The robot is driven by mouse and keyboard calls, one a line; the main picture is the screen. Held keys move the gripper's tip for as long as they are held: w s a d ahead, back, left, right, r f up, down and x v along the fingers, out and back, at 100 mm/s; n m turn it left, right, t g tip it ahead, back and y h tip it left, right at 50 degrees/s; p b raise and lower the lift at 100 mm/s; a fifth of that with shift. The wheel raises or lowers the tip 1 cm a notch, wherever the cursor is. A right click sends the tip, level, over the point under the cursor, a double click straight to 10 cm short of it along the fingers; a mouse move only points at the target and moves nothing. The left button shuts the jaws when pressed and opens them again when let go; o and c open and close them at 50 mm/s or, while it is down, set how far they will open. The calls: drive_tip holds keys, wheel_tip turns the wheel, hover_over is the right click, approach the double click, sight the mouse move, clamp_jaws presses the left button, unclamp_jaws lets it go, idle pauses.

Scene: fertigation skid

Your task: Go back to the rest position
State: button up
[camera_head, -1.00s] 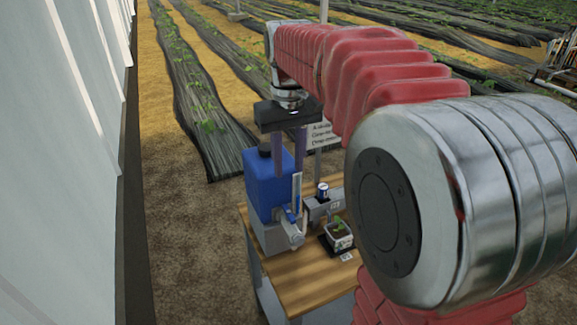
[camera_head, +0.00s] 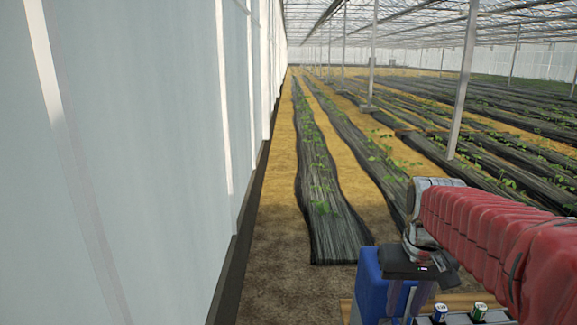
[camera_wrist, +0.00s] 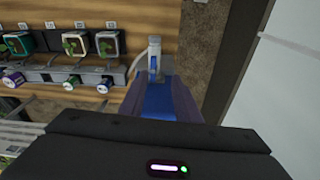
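My gripper (camera_head: 408,298) hangs from the red-sleeved arm at the lower right of the head view, pointing down. Its dark body is in front of the blue tank (camera_head: 369,290). In the wrist view its two purple fingers (camera_wrist: 157,92) stand apart, with the blue tank (camera_wrist: 158,104) showing between them. I see nothing held. The fingertips are partly hard to make out against the tank. I cannot tell the exact gap between fingers and tank.
A wooden table (camera_wrist: 140,15) carries several potted seedlings (camera_wrist: 75,42) and a grey rail with small canisters (camera_wrist: 103,87). A white greenhouse wall (camera_head: 120,160) runs along the left. Crop rows (camera_head: 325,190) lie beyond on open ground.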

drive_tip(key=s+a+t, duration=0.2)
drive_tip(key=s+a, duration=0.1)
drive_tip(key=s, duration=0.4)
drive_tip(key=s+a+f+n+t, duration=0.1)
drive_tip(key=s+a+t, duration=0.1)
drive_tip(key=s+a, duration=0.2)
drive_tip(key=s, duration=0.3)
drive_tip(key=shift+s+a+f, duration=0.15)
drive_tip(key=shift+s+a, duration=0.05)
drive_tip(key=shift+a, duration=0.05)
idle(0.8)
